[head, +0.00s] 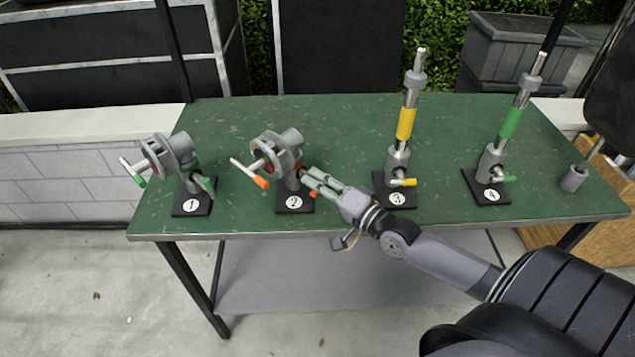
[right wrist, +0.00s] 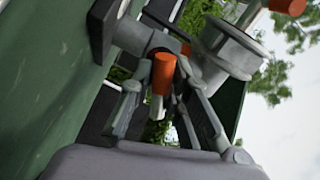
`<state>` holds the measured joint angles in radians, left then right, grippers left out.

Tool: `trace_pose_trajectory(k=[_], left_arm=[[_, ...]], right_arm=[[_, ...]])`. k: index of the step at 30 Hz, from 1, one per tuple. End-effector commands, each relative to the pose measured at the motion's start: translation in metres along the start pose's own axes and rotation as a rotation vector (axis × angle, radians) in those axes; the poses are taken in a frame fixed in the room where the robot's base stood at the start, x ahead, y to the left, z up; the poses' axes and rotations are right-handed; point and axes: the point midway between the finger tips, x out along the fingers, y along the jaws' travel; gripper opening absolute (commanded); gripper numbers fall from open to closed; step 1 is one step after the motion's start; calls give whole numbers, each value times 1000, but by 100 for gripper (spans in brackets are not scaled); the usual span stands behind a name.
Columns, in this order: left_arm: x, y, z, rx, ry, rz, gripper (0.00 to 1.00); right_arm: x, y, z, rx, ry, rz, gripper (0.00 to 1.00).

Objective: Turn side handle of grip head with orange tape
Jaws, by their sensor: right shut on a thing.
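The grip head with orange tape (head: 284,150) is grey and stands on the black base marked 2 (head: 294,203). One orange-tipped handle (head: 262,182) sticks out at its front left. My right gripper (head: 312,181) reaches the lower right side of this stand. In the right wrist view an orange side handle (right wrist: 163,76) lies between the fingers of the gripper (right wrist: 160,102), which are shut on it. Another orange tip (right wrist: 291,5) shows at the top right there. The fingers partly hide the handle in the head view. My left gripper is out of view.
The green table (head: 345,130) also bears the green-taped grip head 1 (head: 172,153) on the left, yellow-taped post 3 (head: 406,124) and green-taped post 4 (head: 511,122) on the right. A small grey cylinder (head: 573,178) stands near the right edge. The table middle behind is clear.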

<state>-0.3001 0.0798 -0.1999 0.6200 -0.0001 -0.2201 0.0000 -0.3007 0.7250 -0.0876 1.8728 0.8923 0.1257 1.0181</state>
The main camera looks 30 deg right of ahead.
Motion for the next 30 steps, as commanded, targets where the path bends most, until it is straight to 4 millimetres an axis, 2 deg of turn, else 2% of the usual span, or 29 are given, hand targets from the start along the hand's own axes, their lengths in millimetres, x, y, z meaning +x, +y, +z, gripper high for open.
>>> trace_pose_trajectory(k=[13, 14, 15, 24, 30], left_arm=[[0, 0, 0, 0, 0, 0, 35], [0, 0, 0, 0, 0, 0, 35], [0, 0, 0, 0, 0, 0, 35], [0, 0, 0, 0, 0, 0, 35], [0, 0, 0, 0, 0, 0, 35]], right_arm=[[0, -1, -1, 0, 1, -2, 0], [0, -1, -1, 0, 1, -2, 17], [0, -1, -1, 0, 1, -2, 20], [1, -2, -1, -1, 2, -6, 39], [1, -5, -2, -1, 4, -11, 39]])
